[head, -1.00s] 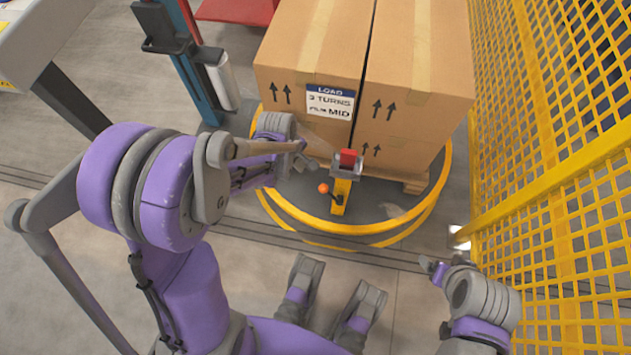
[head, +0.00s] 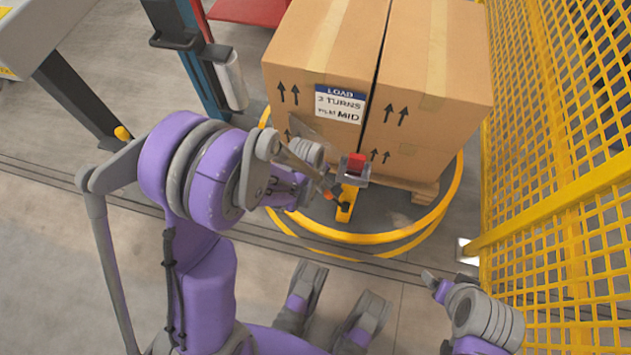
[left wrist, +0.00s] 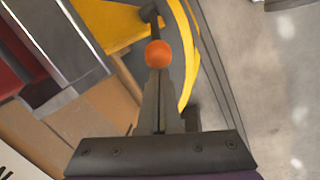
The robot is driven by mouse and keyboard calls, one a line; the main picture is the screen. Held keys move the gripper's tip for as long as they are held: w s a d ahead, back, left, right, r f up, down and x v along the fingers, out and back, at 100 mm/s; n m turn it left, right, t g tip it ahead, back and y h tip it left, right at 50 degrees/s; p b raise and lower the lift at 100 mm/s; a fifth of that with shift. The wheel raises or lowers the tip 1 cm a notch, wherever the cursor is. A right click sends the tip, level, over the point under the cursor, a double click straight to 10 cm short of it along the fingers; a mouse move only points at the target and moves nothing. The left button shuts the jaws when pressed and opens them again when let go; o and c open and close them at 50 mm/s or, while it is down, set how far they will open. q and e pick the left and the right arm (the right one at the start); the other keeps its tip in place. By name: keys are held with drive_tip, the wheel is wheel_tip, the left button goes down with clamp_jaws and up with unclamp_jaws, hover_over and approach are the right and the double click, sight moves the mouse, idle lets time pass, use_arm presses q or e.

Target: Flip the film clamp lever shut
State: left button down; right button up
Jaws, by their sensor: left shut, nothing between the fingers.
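The film clamp (head: 357,170), a grey metal head with a red block, stands on a yellow post (head: 347,205) in front of the pallet load. Its lever is a dark rod with an orange ball knob (left wrist: 158,53). In the head view my left gripper (head: 330,188) is beside the post on its left and hides most of the lever. In the left wrist view its shut, empty fingers (left wrist: 160,85) end right at the knob; I cannot tell whether they touch it. My right gripper (head: 432,281) is low at the right, away from the clamp; its jaws are unclear.
Cardboard boxes (head: 425,60) stand on a wooden pallet behind the clamp. A yellow ring (head: 400,240) circles the pallet on the floor. A yellow mesh fence (head: 560,170) closes the right side. A blue and dark mast (head: 200,60) stands at the left.

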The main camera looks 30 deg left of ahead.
use_arm(q)
drive_tip(key=shift+d+r, duration=0.1)
drive_tip(key=shift+w+d+r, duration=0.15)
drive_tip(key=shift+d+r, duration=0.3)
drive_tip(key=shift+d, duration=0.15)
use_arm(e)
drive_tip(key=shift+r, duration=0.25)
use_arm(q)
drive_tip(key=a+r+p, duration=0.2)
drive_tip(key=a+r, duration=0.1)
drive_tip(key=r, duration=0.5)
drive_tip(key=shift+s+a+r+p, duration=0.25)
drive_tip(key=shift+a+r+p, duration=0.05)
drive_tip(key=shift+a+r, duration=0.05)
use_arm(e)
drive_tip(key=r, duration=0.1)
drive_tip(key=a, duration=0.1)
drive_tip(key=r, duration=0.1)
drive_tip(key=shift+s+a+r, duration=0.25)
drive_tip(key=shift+s+r, duration=0.05)
drive_tip(key=shift+r, duration=0.05)
